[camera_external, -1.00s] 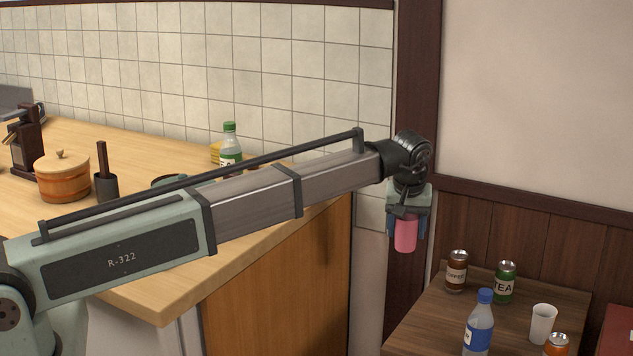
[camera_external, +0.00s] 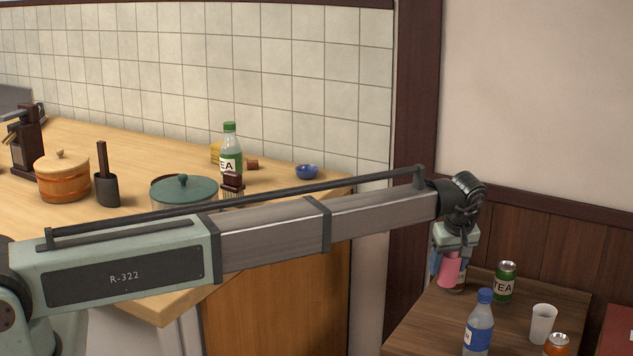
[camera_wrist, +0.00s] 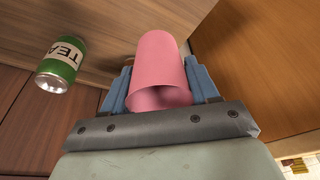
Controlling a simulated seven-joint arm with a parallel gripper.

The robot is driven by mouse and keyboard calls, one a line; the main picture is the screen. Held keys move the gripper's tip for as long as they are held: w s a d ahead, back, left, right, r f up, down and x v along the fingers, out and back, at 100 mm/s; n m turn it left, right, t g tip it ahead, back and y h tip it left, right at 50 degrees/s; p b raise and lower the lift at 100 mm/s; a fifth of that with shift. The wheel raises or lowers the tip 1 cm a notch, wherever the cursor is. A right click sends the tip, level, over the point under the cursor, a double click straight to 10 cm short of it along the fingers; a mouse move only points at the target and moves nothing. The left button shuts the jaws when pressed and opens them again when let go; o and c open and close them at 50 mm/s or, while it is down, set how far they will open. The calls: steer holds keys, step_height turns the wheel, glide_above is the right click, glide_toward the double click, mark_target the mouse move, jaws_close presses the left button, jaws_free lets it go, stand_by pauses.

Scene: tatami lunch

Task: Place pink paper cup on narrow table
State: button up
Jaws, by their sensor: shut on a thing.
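The pink paper cup (camera_external: 450,268) is held in my gripper (camera_external: 449,266) over the back left part of the narrow table (camera_external: 420,318). In the wrist view the pink cup (camera_wrist: 162,62) sits between the two blue fingers of my gripper (camera_wrist: 162,85), which are shut on it. Its open rim faces the wrist camera. In the external view the cup covers most of a brown can behind it. I cannot tell exactly how far the cup is above the table.
A green tea can (camera_external: 505,284), a blue-capped bottle (camera_external: 479,325), a white cup (camera_external: 543,322) and an orange can (camera_external: 557,346) stand on the table. The tea can (camera_wrist: 62,60) also shows in the wrist view. The wooden counter (camera_external: 130,150) is to the left.

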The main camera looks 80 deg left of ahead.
mark_target(452, 256)
steer(key=shift+f, duration=4.35)
steer(key=shift+f, duration=0.1)
steer(key=o, duration=1)
steer(key=v, duration=1.2)
steer(key=shift+s, duration=0.1)
